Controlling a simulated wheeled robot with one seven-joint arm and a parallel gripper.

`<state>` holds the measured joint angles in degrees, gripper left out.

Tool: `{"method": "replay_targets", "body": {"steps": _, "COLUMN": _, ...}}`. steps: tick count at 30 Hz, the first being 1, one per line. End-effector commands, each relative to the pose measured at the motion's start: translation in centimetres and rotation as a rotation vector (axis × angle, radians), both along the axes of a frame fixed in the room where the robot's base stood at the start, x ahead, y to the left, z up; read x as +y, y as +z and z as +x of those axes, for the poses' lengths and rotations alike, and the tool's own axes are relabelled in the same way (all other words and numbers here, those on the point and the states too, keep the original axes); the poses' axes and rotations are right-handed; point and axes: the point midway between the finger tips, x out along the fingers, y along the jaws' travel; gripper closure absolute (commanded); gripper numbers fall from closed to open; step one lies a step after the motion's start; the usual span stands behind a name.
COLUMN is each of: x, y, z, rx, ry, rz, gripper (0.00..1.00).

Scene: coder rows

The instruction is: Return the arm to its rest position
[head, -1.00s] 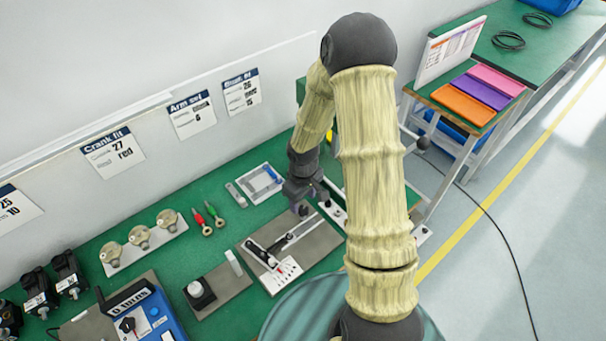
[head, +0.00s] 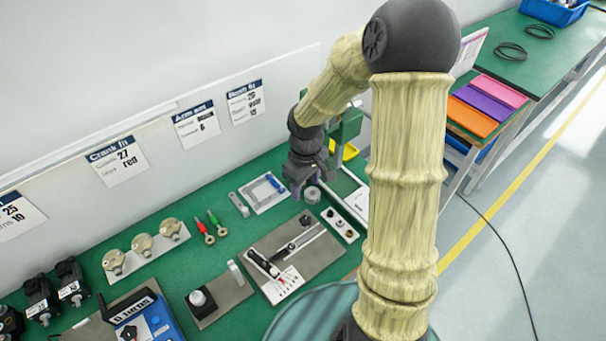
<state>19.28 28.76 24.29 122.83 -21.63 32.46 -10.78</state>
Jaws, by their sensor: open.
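My arm rises from the bottom right of the head view, bends at a dark elbow and reaches down over the green bench. My gripper (head: 298,190) points down above the bench, beside a small grey cylinder (head: 312,195) and right of a light tray with a blue item (head: 265,192). Its jaws are small in this view; no object shows between them. I cannot tell its exact height above the bench.
Near the gripper are a grey fixture plate (head: 325,255), a white strip with knobs (head: 340,224) and a green machine (head: 347,125). Wall cards (head: 117,160) hang behind.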

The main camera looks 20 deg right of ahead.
Motion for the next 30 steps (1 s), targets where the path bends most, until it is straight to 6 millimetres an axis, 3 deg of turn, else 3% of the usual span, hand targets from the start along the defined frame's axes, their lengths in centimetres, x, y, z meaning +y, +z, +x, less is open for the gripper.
{"method": "replay_targets", "body": {"steps": 11, "x": 0.1, "y": 0.8, "z": -1.0, "rx": -0.013, "ry": -0.037, "rz": -0.01, "gripper": 0.45}}
{"method": "replay_targets", "body": {"steps": 24, "x": 0.1, "y": 6.7, "z": -9.6, "rx": -0.19, "ry": -0.454, "rz": 0.029, "gripper": 0.45}}
{"method": "replay_targets", "body": {"steps": 30, "x": 0.0, "y": 7.4, "z": -11.2, "rx": -0.227, "ry": -0.55, "rz": 0.064, "gripper": 0.45}}
